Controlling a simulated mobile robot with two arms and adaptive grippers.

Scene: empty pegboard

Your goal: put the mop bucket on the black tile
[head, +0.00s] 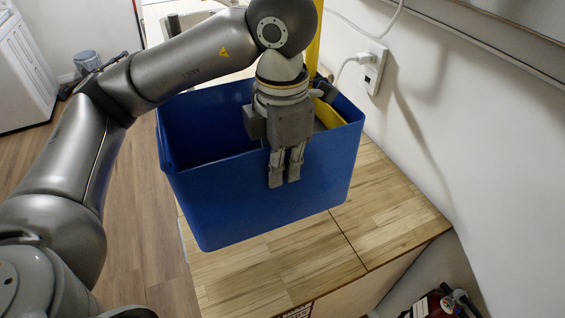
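The mop bucket (235,205) is a large blue open-topped tub with yellow parts inside and a yellow upright behind it. In the head view it is in the middle, over a wooden top; whether it rests there or is raised is unclear. My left gripper (284,182) points down in front of the bucket's near wall, below the rim. Its fingers are close together with only a narrow gap, and nothing shows between them. Whether they touch the wall is unclear. My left arm hides part of the bucket's far side. No black tile and no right gripper show.
The wooden top (390,220) has bare room right of and in front of the bucket. A white wall with a plugged-in socket (375,67) stands at the right. A red item (440,305) is low at bottom right. A bluish bin (87,62) and white appliance (22,70) are at far left.

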